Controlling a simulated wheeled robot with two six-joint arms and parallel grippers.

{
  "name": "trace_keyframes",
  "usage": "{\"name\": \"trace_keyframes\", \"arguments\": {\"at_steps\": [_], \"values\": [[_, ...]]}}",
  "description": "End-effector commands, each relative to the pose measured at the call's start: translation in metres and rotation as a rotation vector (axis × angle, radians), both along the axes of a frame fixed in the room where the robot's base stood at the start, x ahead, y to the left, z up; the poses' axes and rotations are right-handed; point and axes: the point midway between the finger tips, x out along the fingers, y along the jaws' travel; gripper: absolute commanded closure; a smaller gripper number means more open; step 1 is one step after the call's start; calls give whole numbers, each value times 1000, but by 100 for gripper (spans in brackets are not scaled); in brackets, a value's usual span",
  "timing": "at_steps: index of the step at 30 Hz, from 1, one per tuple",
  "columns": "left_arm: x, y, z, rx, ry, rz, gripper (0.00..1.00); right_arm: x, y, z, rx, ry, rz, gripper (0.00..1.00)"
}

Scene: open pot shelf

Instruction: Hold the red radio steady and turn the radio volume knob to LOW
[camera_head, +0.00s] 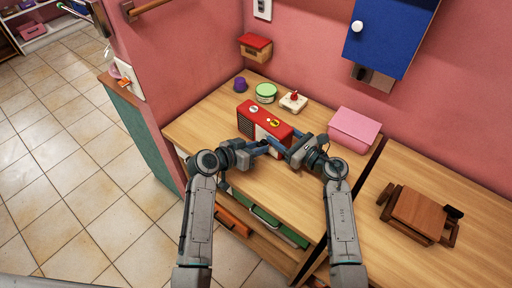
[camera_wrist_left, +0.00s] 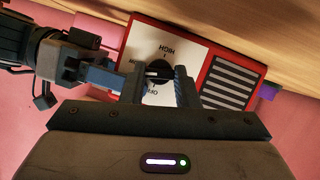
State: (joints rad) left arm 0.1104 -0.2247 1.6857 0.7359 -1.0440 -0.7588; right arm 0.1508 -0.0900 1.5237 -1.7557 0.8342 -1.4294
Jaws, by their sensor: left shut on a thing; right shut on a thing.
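The knob's pale mark lies roughly sideways; which end points is unclear. My left gripper (camera_head: 264,146) is at the radio's front, its fingers closed on the knob. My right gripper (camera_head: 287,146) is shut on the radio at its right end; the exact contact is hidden.
A purple cup (camera_head: 240,84), a green tin (camera_head: 266,92) and a cream block with a red top (camera_head: 293,101) stand behind the radio. A pink box (camera_head: 353,130) is to its right. A blue cabinet (camera_head: 390,35) hangs above. The counter's left front is clear.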

Motion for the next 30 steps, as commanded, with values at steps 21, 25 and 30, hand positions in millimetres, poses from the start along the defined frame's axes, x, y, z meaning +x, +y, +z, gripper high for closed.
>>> {"name": "trace_keyframes", "arguments": {"at_steps": [21, 25, 30], "values": [[0, 1, 0, 1, 1, 1, 50, 0, 0, 0, -1, -1, -1, 87], [-6, 7, 2, 2, 0, 1, 50, 0, 0, 0, -1, -1, -1, 87], [-25, 29, 14, 5, -1, 2, 50, 0, 0, 0, -1, -1, -1, 87]]}}
